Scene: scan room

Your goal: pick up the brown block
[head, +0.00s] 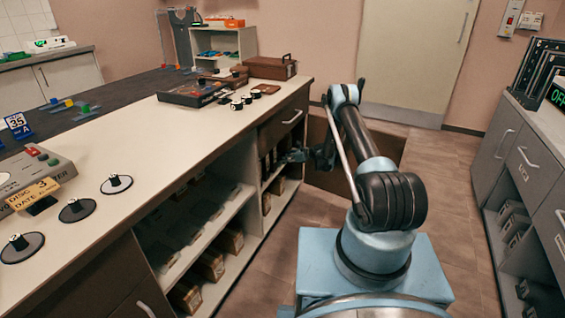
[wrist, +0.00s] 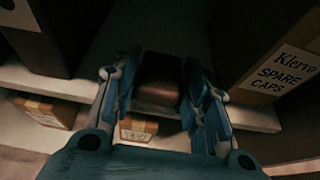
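The brown block (wrist: 158,76) is small and dark, and it sits on a shelf of the cabinet in the wrist view. My gripper (wrist: 160,68) is open, with one blue finger on each side of the block. Narrow gaps seem to show between the fingers and the block. In the head view my gripper (head: 302,156) reaches into the open shelves at the far end of the counter. I cannot make out the block in that view.
A box labelled "Klerro spare caps" (wrist: 279,72) stands right of the block, and a dark box (wrist: 52,38) stands left. More boxes lie on the shelf below. The counter (head: 185,130) is above the shelves; the floor (head: 445,170) to the right is clear.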

